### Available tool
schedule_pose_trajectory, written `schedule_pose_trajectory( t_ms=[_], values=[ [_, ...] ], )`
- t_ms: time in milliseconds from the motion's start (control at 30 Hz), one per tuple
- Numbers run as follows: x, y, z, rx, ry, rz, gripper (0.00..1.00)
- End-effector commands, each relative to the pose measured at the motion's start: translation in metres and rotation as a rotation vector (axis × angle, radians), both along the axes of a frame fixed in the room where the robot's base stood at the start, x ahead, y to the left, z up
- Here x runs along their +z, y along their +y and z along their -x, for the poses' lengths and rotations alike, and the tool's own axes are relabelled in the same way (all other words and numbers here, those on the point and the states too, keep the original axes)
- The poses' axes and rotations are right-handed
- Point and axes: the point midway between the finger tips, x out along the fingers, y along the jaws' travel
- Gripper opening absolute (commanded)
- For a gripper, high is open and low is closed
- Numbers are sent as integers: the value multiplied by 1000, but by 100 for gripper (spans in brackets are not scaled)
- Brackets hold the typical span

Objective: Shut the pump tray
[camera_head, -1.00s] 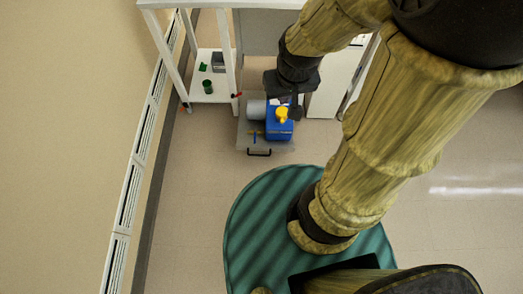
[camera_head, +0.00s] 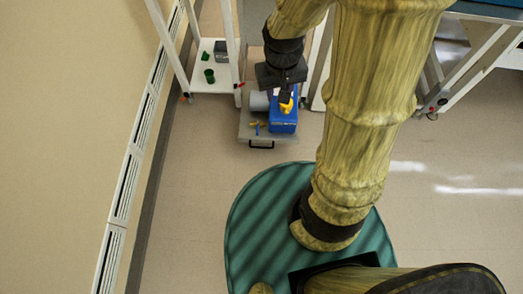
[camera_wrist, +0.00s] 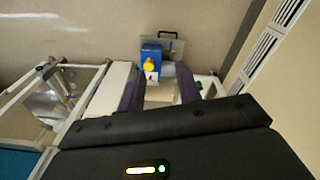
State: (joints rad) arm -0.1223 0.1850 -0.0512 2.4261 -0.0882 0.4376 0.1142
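The pump tray (camera_head: 247,131) is a grey tray standing out toward me, low over the floor, with a black handle (camera_head: 261,145) on its front edge. It carries a blue pump (camera_head: 283,122) with a yellow part on top and a grey cylinder beside it. In the wrist view the blue pump (camera_wrist: 151,55) and the handle (camera_wrist: 168,35) show beyond my fingers. My gripper (camera_head: 285,93) is above the tray's back part in the head view, partly covering it. In the wrist view my gripper (camera_wrist: 160,92) has its two dark fingers apart with nothing seen between them.
A wall with a long white vent (camera_head: 130,190) runs along the left. A wheeled metal table (camera_head: 460,75) stands at right. The floor before the tray is clear.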

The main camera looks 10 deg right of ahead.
Motion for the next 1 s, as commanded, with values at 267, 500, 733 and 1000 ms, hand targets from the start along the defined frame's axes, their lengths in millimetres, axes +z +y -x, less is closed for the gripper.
schedule_pose_trajectory(
  t_ms=[267,500,733,1000],
  values=[
    [-120,18,-30,41,135,106,34],
    [-213,31,-51,74,221,237,34],
    [-305,45,-68,111,275,393,34],
    [-411,61,-86,160,288,603,34]
  ],
)
